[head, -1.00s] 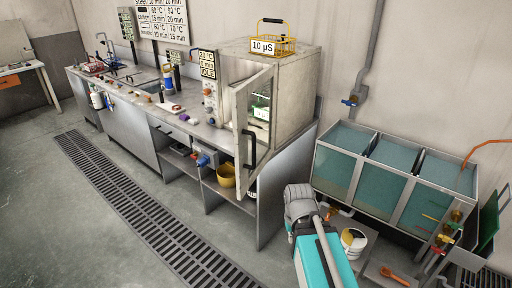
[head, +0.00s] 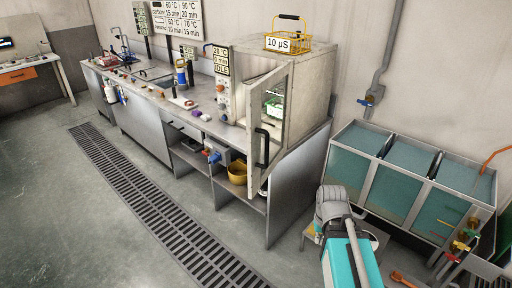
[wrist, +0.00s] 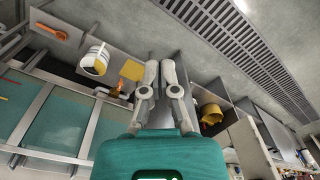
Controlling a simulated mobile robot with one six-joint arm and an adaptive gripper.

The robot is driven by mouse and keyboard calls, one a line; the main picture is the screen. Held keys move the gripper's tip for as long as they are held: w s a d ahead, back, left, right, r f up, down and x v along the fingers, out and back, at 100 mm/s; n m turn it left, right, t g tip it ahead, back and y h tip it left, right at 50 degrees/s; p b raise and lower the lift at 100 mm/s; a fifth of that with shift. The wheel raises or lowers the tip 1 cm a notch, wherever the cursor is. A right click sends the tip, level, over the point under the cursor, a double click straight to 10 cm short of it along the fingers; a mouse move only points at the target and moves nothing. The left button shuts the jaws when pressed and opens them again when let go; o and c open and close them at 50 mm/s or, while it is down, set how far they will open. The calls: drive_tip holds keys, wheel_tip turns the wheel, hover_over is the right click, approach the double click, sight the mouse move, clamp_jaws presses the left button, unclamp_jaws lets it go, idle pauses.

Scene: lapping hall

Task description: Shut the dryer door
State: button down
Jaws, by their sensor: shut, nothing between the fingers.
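The dryer (head: 308,75) is a pale box at the right end of the steel counter. Its door (head: 280,73) stands open, swung out toward the front, with a window and a dark bar handle (head: 262,147). A green item (head: 273,107) shows through the door area. My gripper (wrist: 160,68) shows in the wrist view with its fingers close together and empty. In the head view my arm's end is in front of and to the right of the door, apart from it; the fingertips are hidden there.
A yellow basket with a 10 µS sign (head: 278,44) sits on the dryer. A yellow bucket (head: 238,172) stands on the shelf below. Glass tanks (head: 400,175) stand close on the right, with a white bucket (wrist: 95,60) near them. Open floor (head: 90,220) lies left.

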sight(253, 145)
drive_tip(key=w+a+r+m+t+y+b, duration=0.1)
drive_tip(key=w+a+r+y, duration=0.25)
drive_tip(key=w+y, duration=0.2)
drive_tip(key=w+a+r+m+t+y, duration=0.1)
drive_tip(key=w+a+r+t+y, duration=0.1)
drive_tip(key=w+a+y, duration=0.4)
drive_tip(key=w+r+m+t+y, duration=0.1)
drive_tip(key=w+r+t+y, duration=0.1)
drive_tip(key=w+r, duration=0.3)
drive_tip(key=w+d+r+m+t+y+b, duration=0.1)
drive_tip(key=w+r+t+y, duration=0.1)
drive_tip(key=r, duration=0.4)
drive_tip(key=w+y, duration=0.1)
drive_tip(key=w, duration=0.1)
drive_tip(key=shift+w+d+m, duration=0.25)
drive_tip(key=shift+w+m, duration=0.05)
drive_tip(key=shift+w, duration=0.05)
drive_tip(key=shift+a, duration=0.1)
drive_tip(key=x, duration=1.3)
drive_tip(key=shift+w+f, duration=0.1)
drive_tip(key=shift+w, duration=0.05)
drive_tip(key=shift+w+a, duration=0.1)
drive_tip(key=shift+a, duration=0.3)
